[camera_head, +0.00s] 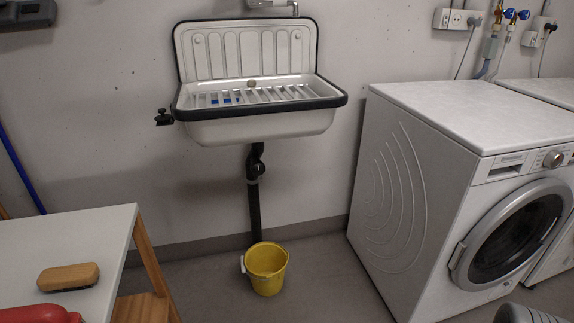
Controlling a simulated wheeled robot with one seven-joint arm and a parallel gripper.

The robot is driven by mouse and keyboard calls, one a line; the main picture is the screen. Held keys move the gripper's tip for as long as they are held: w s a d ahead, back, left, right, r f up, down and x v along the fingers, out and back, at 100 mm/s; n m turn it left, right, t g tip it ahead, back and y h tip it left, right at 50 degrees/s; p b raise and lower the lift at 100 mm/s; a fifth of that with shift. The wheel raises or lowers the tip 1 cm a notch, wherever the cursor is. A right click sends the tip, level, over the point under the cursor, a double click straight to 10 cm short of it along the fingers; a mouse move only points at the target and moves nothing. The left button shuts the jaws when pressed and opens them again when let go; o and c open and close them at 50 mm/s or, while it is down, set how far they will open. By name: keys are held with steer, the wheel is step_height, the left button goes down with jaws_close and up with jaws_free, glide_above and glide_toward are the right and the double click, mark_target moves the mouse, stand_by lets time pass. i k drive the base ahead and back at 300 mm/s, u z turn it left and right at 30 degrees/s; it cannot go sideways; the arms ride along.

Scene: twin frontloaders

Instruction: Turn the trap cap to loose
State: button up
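The trap (256,160) is a black fitting on the drain pipe under the white wall sink (262,128). It sits between the basin's underside and the straight black pipe (254,205) below. A rounded part on the trap looks like the cap, but it is small and dark, so I cannot tell whether it is tight or loose. A yellow bucket (267,270) stands on the floor beneath the pipe.
A white washing machine (415,200) stands to the right, with another beside it. A white table (110,240) at the lower left holds a brush (68,277) and a red object (38,314). Floor is clear before the bucket. A grey ribbed object (525,314) shows at the bottom right.

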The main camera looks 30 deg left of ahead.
mark_target(257, 167)
steer(key=i, duration=1.1)
steer(key=u, duration=1.55)
steer(key=i, duration=0.3)
steer(key=u, duration=2.1)
